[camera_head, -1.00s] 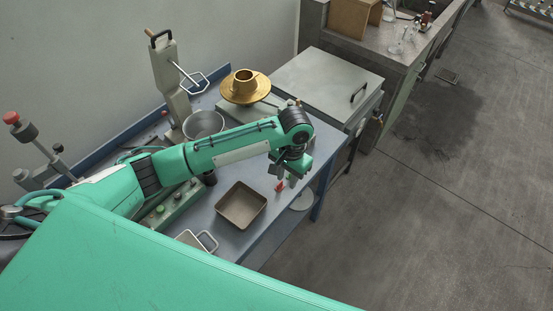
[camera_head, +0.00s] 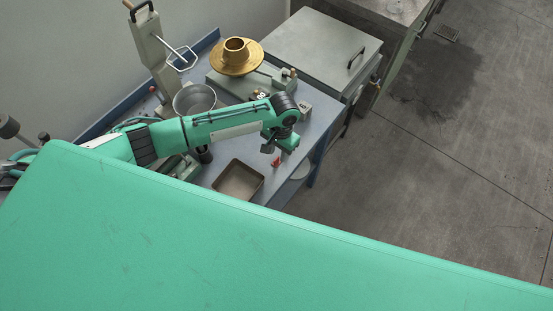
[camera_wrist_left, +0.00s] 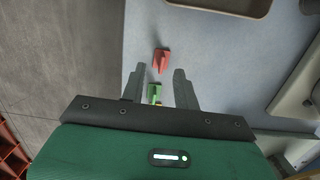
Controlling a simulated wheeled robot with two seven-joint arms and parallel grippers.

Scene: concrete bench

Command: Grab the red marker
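The red marker (camera_head: 277,161) is a small red piece on the blue bench top near its front right edge. In the left wrist view the red marker (camera_wrist_left: 161,60) lies just beyond the fingertips, not between them. My left gripper (camera_head: 275,147) hangs above the bench beside it in the head view. The left wrist view shows the left gripper (camera_wrist_left: 158,76) open, with no thing held. A green piece (camera_wrist_left: 154,93) shows between the fingers, with a bit of yellow or orange behind it, partly hidden by the gripper body. My right gripper is not in view.
A brown tray (camera_head: 238,181) lies left of the marker. A metal bowl (camera_head: 194,99), a brass flanged part (camera_head: 237,58) and a lever device (camera_head: 153,46) stand farther back. The bench edge is close to the marker, with open floor (camera_head: 400,190) beyond.

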